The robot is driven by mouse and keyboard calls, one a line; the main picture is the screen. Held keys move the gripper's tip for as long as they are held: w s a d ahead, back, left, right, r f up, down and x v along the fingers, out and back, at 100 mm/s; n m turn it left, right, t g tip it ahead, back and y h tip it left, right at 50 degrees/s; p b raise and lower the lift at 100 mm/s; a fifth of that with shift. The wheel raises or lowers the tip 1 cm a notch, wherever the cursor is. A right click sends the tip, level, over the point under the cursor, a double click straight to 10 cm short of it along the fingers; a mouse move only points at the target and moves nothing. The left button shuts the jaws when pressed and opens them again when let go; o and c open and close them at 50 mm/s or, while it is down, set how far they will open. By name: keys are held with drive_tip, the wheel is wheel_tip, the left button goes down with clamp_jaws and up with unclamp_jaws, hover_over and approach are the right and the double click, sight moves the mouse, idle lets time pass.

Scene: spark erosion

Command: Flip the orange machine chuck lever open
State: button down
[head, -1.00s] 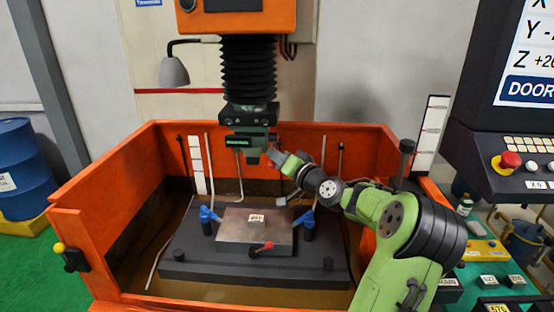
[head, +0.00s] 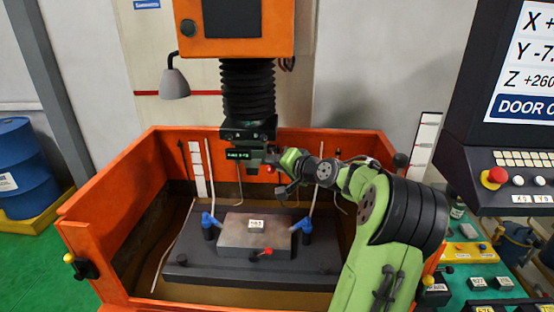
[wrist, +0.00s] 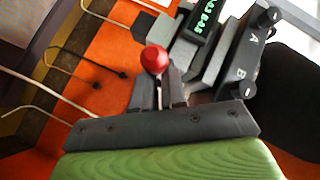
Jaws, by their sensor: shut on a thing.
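The chuck (head: 248,134) hangs under the black bellows of the orange machine. Its small green display (head: 238,155) faces me, and it also shows in the wrist view (wrist: 205,20). The lever has a red ball knob (wrist: 154,59) on a thin pale stem. My gripper (wrist: 158,92) is shut on the lever's stem, with the knob sticking out beyond the fingertips. In the head view my gripper (head: 276,163) is at the right side of the chuck, and the lever is mostly hidden there. The lever's pivot is not clearly visible.
The orange tank (head: 120,262) surrounds the work area. Inside, a metal block (head: 238,240) lies on a dark table, with blue clamps (head: 211,220) at its sides. A control panel (head: 520,180) stands at right. Dark knobs (wrist: 244,89) sit close beside the lever.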

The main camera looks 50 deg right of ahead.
drive_tip(key=shift+a+f, duration=0.2)
drive_tip(key=shift+f, duration=0.25)
drive_tip(key=c, duration=1.1)
unclamp_jaws()
drive_tip(key=shift+w+a, duration=0.1)
drive_tip(key=shift+w, duration=0.05)
drive_tip(key=shift+o, duration=0.2)
drive_tip(key=shift+a+r, duration=0.15)
drive_tip(key=shift+r, duration=0.05)
drive_tip(key=shift+s+r, duration=0.1)
drive_tip(key=shift+s, duration=0.1)
drive_tip(key=b+v, duration=0.2)
drive_tip(key=v, duration=1.3)
drive_tip(key=shift+s, duration=0.25)
drive_tip(key=shift+o, duration=0.5)
drive_tip(key=shift+r, duration=0.15)
